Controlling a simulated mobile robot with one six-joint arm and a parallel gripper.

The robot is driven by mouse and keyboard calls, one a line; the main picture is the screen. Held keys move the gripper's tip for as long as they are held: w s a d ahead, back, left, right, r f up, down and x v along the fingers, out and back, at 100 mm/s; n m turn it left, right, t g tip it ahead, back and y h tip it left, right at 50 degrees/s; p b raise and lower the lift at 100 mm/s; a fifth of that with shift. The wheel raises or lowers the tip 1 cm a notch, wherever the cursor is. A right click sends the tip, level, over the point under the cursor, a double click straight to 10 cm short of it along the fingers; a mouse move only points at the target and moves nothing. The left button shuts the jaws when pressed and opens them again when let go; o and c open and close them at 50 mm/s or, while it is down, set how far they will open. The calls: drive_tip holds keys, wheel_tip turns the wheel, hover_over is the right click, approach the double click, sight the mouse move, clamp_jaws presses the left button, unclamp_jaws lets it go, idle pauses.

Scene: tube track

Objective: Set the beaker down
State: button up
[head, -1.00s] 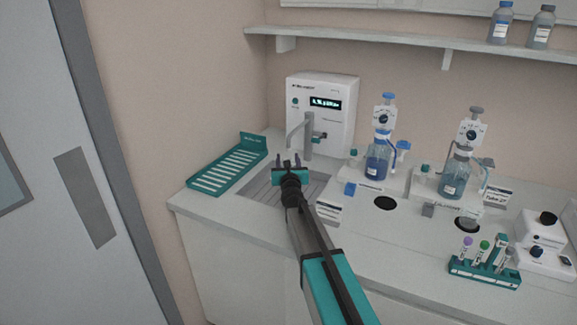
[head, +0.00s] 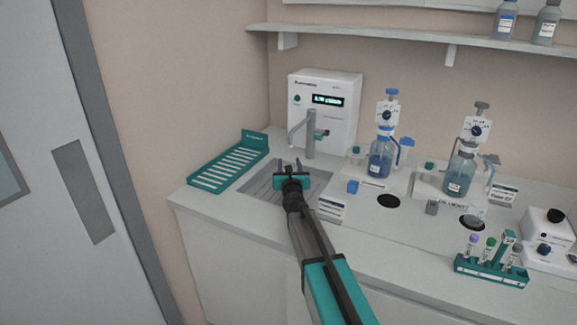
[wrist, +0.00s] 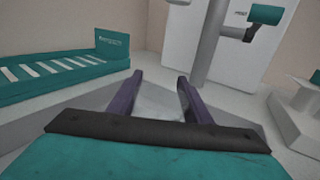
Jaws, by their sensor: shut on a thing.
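My gripper (head: 291,166) is over the grey grooved sink basin (head: 262,188), in front of the tap (head: 310,135). In the wrist view its two dark fingers (wrist: 160,95) are apart with a faint clear glassy shape, the beaker (wrist: 160,103), between them. The gripper is shut on this beaker. The beaker's outline is hard to make out, and in the head view I cannot make it out. I cannot tell whether its base touches anything.
A teal slatted drying rack (head: 228,165) lies left of the sink; it also shows in the wrist view (wrist: 60,72). A white machine (head: 325,105) stands behind the tap. Dispenser bottles (head: 380,165) and a teal tube rack (head: 490,270) stand to the right.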

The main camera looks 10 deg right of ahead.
drive_tip(key=shift+s+f+b, duration=0.2)
drive_tip(key=shift+f+b, duration=0.55)
drive_tip(key=shift+f, duration=0.05)
drive_tip(key=o, duration=1)
drive_tip(key=shift+o, duration=0.2)
drive_tip(key=shift+a, duration=0.1)
drive_tip(key=shift+r+p, duration=0.5)
drive_tip(key=shift+p, duration=0.25)
drive_tip(key=shift+s, duration=0.5)
drive_tip(key=shift+s+a+r+b, duration=0.15)
drive_tip(key=shift+s+b, duration=0.1)
drive_tip(key=shift+s, duration=1.3)
drive_tip(key=shift+s+a+r+b, duration=0.15)
drive_tip(key=shift+s+b, duration=0.1)
drive_tip(key=shift+s, duration=1.25)
drive_tip(key=shift+r, duration=0.1)
